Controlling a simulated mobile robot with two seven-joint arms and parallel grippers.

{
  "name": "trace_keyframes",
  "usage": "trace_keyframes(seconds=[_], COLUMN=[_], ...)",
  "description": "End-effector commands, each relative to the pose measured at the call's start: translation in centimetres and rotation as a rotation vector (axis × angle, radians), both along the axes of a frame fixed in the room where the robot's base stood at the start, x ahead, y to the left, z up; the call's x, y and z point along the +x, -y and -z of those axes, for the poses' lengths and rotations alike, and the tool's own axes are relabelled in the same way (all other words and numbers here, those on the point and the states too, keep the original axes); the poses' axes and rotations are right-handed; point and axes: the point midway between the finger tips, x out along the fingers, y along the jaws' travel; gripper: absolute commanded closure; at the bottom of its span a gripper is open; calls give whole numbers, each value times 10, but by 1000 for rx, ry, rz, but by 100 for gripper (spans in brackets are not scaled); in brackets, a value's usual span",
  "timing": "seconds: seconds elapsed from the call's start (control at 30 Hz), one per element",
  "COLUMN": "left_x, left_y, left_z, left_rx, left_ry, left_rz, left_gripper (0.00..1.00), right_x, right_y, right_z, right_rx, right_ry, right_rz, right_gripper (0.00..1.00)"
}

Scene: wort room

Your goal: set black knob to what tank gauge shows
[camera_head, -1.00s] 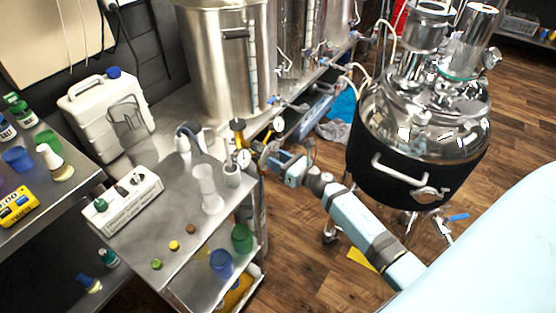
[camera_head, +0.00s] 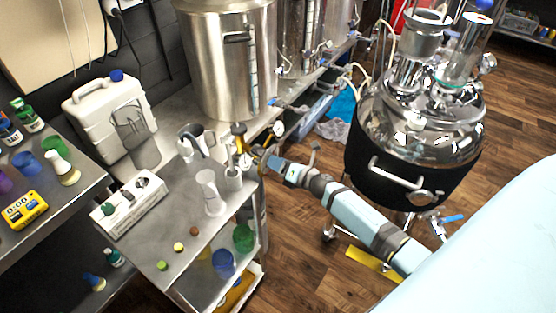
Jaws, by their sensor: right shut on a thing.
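A small brass-topped gas regulator (camera_head: 238,131) stands upright at the right edge of the steel cart. A small round white gauge (camera_head: 246,160) sits low on it. Another round white gauge (camera_head: 278,128) is on the front of the large steel tank (camera_head: 222,65); its needle is too small to read. My right gripper (camera_head: 260,160) reaches in from the right and is shut at the regulator's right side. What it holds, probably the black knob, is hidden by the fingers. My left gripper is not in view.
The steel cart (camera_head: 190,262) carries a clear cylinder (camera_head: 211,192), a metal beaker, a white box (camera_head: 128,205) and small coloured stoppers.

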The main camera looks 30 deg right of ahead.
Motion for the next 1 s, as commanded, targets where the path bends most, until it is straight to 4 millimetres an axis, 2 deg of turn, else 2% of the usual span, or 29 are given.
trace_keyframes(seconds=[0.73,1.0], left_x=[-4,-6], left_y=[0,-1], left_z=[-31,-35], left_rx=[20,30], left_ry=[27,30], left_rz=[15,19], left_gripper=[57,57], right_x=[1,1], right_y=[2,2], right_z=[-3,-2], right_rx=[648,845], right_ry=[-271,-351], right_rz=[2,1], right_gripper=[84,84])
